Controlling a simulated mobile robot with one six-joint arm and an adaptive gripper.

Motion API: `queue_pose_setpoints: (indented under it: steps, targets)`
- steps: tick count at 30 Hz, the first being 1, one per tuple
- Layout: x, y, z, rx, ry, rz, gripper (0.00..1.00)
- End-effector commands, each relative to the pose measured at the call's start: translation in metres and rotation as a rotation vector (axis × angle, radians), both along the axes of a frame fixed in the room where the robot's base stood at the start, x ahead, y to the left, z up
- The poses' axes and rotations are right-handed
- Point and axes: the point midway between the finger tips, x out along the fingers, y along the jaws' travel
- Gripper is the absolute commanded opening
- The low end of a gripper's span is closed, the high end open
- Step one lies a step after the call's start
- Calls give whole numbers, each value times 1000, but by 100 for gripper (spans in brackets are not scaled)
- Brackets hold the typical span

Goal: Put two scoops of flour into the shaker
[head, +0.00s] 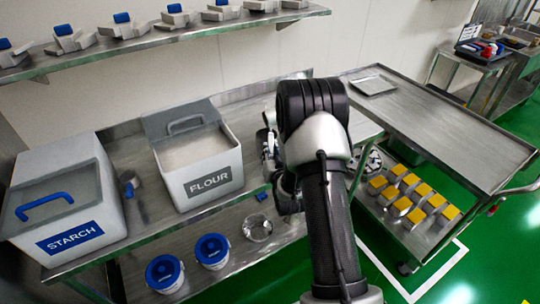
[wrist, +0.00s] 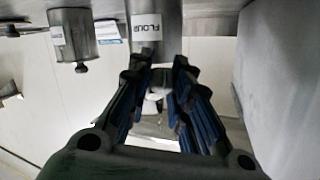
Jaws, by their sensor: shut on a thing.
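The flour shaker (wrist: 147,30), a metal cylinder labelled FLOUR, stands inverted in the wrist view. My gripper (wrist: 156,75) is shut, its dark, blue-lined fingers on either side of the shaker's end; whether they hold its lid or its body cannot be told. In the head view my arm hides most of the gripper and the shaker. The open FLOUR bin (head: 209,184), with pale flour (head: 188,150) inside, stands left of my arm. A small metal scoop with a blue handle (head: 129,188) lies between this bin and the STARCH bin.
The closed STARCH bin (head: 70,238) stands at the left. A second labelled metal container (wrist: 74,35) is beside the shaker. Blue-lidded tubs (head: 165,272) and a clear bowl (head: 258,228) sit on the lower shelf. A cart (head: 430,120) stands at right.

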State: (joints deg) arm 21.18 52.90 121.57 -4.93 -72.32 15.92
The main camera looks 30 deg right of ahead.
Motion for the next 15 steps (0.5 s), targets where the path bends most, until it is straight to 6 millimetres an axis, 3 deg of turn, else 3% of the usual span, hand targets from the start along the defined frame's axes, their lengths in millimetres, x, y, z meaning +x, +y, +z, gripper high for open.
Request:
queue_pose_setpoints:
  steps: [15]
  targets:
    - [0, -5, -5, -150, 9, -1, 0]
